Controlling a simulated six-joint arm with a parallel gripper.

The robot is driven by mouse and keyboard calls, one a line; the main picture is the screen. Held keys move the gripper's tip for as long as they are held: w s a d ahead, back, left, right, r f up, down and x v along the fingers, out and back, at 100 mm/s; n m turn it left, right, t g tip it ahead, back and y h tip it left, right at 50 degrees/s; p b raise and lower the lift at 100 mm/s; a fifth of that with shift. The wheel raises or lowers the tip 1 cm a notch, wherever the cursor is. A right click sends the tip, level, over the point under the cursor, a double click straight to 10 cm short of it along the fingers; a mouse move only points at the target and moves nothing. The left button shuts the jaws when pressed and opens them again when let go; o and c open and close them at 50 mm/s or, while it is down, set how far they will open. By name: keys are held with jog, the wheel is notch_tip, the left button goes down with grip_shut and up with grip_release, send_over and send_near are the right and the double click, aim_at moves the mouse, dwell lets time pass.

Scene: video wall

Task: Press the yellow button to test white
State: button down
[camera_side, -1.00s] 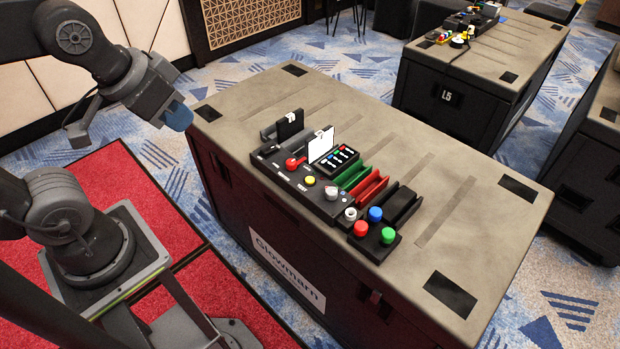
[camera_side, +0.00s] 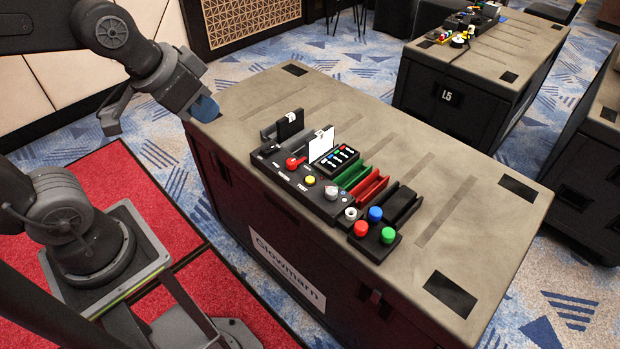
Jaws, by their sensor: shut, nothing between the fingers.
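The yellow button (camera_side: 310,181) is small and round, on the front strip of a black control panel (camera_side: 285,186) on the near case. White lettering marks the panel beside it, too small to read surely. A white upright card or screen (camera_side: 321,144) stands just behind the button. My gripper (camera_side: 110,124) appears as the dark part hanging at the left of my wrist, over the floor beyond the case's left edge. It is shut and empty, well to the left of the button and touching nothing. Its fingertips are hard to make out at this angle.
A red-knobbed lever (camera_side: 292,163), a silver knob (camera_side: 331,192) and a white-topped knob (camera_side: 351,213) flank the button. Red (camera_side: 361,229), blue (camera_side: 375,214) and green (camera_side: 388,235) buttons sit right. Green (camera_side: 353,174) and red (camera_side: 371,186) trays stand behind. The case top's left end is clear.

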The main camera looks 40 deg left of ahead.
jog(key=w+f+m, duration=0.2)
jog(key=w+f, duration=0.1)
jog(key=w, duration=0.5)
jog(key=m+t+y, duration=0.1)
jog(key=m+t, duration=0.2)
jog(key=m, duration=0.2)
send_over(311, 180)
notch_tip(311, 180, down, 18)
jog(key=shift+f, duration=4.45)
jog(key=shift+f, duration=0.1)
jog(key=shift+f, duration=0.3)
